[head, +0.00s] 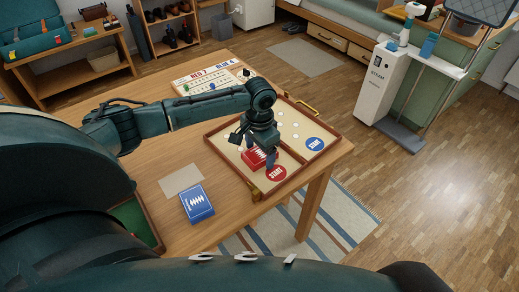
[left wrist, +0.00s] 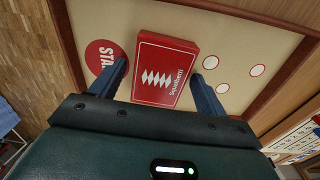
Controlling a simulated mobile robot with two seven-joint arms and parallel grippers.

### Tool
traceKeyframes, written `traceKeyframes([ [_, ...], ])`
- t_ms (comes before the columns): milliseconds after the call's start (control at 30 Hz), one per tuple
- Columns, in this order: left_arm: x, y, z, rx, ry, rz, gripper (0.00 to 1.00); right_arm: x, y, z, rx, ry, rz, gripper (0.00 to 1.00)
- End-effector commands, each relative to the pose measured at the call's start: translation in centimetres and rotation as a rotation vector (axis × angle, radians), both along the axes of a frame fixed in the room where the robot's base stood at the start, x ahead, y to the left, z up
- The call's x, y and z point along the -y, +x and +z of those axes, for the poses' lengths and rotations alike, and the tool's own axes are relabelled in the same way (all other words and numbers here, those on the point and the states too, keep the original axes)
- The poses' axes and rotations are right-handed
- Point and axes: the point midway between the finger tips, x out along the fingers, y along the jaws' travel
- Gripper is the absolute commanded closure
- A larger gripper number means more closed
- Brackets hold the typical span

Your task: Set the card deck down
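A red card deck box (head: 254,158) lies on the cream board of the open wooden game case (head: 233,158), beside the red START circle (head: 276,173). My left gripper (head: 260,158) is right above it, pointing down. In the left wrist view the red deck (left wrist: 163,72) lies flat between the fingers of my left gripper (left wrist: 159,70). The fingers are apart, with a narrow gap showing at the deck's left side and the right fingertip close to its other edge. A blue card deck (head: 196,204) lies on the table outside the case. My right gripper is not in view.
The case has raised wooden rims, brass fittings and a blue circle (head: 315,144). A printed board (head: 207,80) lies behind it. A beige mat (head: 181,181) lies near the blue deck, and bare table (head: 230,231) surrounds that deck.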

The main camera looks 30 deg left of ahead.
Motion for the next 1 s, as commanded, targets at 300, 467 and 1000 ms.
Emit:
traceKeyframes([
  [300,-0.1,0.0,0.3,0.002,0.001,0.000,0.22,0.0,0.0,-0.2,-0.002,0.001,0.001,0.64],
  [467,-0.1,0.0,2.5,0.002,0.000,0.000,0.22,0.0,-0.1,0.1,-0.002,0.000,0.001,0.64],
  [1000,0.0,0.0,11.9,0.000,0.000,0.000,0.22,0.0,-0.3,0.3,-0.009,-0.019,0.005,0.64],
])
